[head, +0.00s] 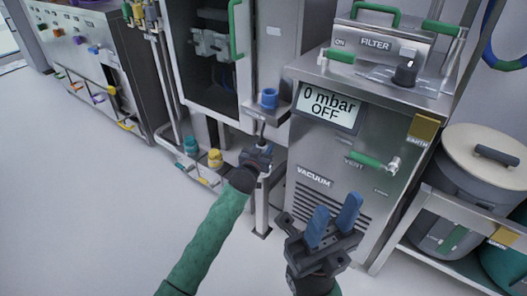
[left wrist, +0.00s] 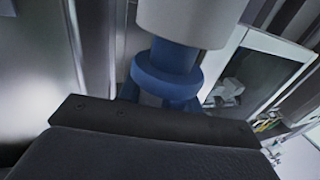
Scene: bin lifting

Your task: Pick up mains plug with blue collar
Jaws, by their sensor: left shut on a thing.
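My left gripper (head: 259,153) is shut at the post in front of the cabinet, just below a small bracket. In the left wrist view the mains plug's blue collar (left wrist: 168,74) sits close beyond the gripper's dark body, with a pale grey cylinder above it. The plug is small and mostly hidden by the gripper in the head view. The fingertips are mostly hidden in the wrist view. My right gripper (head: 336,209) is open and empty in front of the vacuum unit, its two blue fingers apart and pointing up.
A blue cup-shaped fitting (head: 268,98) stands on the bracket above my left gripper. The vacuum unit (head: 345,160) is to its right. Teal (head: 191,145) and yellow (head: 215,158) fittings sit on a low rail at left. The floor at left is clear.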

